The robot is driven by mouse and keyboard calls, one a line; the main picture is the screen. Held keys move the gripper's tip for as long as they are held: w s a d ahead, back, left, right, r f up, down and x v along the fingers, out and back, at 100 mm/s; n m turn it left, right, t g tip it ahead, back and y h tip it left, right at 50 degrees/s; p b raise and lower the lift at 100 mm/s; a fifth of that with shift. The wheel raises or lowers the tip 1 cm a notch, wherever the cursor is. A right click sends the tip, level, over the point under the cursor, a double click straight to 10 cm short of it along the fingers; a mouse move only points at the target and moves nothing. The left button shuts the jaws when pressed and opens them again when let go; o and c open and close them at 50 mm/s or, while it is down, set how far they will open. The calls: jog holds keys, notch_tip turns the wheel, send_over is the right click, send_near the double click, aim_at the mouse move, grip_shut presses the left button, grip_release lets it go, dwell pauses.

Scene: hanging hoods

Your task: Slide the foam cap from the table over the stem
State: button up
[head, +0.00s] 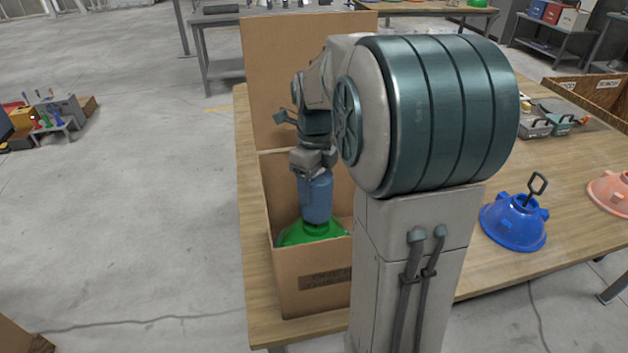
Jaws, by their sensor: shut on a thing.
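My gripper (313,160) points down and is shut on the blue cylindrical foam cap (316,200), gripping it near its top. The cap is upright, over a green hood (312,234) inside an open cardboard box (312,292). Its lower end appears to meet the top of the green hood. I see no stem on this hood; the cap covers the place where one would show, so I cannot tell whether the cap is around it.
The box stands on a wooden table (257,300), its tall flap (262,70) raised behind. My arm hides the box's right side. A blue hood (515,225) with a black hook and a salmon hood (610,192) sit to the right. Grey and teal containers (560,122) stand farther back.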

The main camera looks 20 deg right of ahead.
jog(key=shift+f, duration=0.15)
jog(key=shift+f+b, duration=0.85)
jog(key=shift+f, duration=0.25)
jog(key=o, duration=1)
jog(key=shift+c, duration=0.2)
jog(key=shift+r, duration=0.1)
jog(key=shift+r+p, duration=3.7)
jog(key=shift+r, duration=0.75)
